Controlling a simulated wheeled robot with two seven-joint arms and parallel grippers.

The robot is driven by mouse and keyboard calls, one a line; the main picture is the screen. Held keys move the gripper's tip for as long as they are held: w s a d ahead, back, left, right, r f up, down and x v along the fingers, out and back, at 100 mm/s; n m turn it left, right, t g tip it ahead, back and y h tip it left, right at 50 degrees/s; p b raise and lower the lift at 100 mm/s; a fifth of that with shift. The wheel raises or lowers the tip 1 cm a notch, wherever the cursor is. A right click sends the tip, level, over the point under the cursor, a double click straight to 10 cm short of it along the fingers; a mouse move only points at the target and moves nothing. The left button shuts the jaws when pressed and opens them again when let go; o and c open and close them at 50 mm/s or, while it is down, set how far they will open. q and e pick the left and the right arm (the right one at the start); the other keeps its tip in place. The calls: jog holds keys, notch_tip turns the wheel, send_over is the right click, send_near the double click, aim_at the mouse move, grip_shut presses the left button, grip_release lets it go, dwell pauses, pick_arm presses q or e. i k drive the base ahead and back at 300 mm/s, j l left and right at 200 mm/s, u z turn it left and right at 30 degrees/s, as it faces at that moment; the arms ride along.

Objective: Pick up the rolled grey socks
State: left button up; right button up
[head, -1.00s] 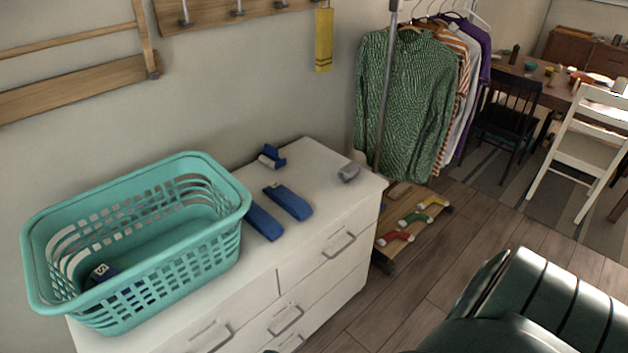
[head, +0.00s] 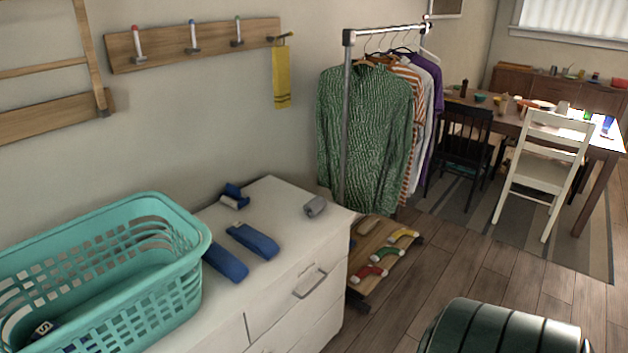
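The rolled grey socks (head: 316,206) lie as a small grey bundle on top of the white dresser (head: 289,196), near its right end. A folded blue item (head: 252,240) and a smaller blue item with a light part (head: 234,197) lie to their left. Neither of my grippers shows in the head view.
A teal laundry basket (head: 188,285) stands on the dresser's left part, with another blue item (head: 226,263) beside it. A clothes rack with a green shirt (head: 364,140) and a low shelf with colourful socks (head: 385,262) stand right of the dresser. Wooden floor (head: 480,262) is open to the right.

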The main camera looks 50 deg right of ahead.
aim_at(316, 205)
jog(key=i, duration=0.5)
jog(key=z, duration=1.85)
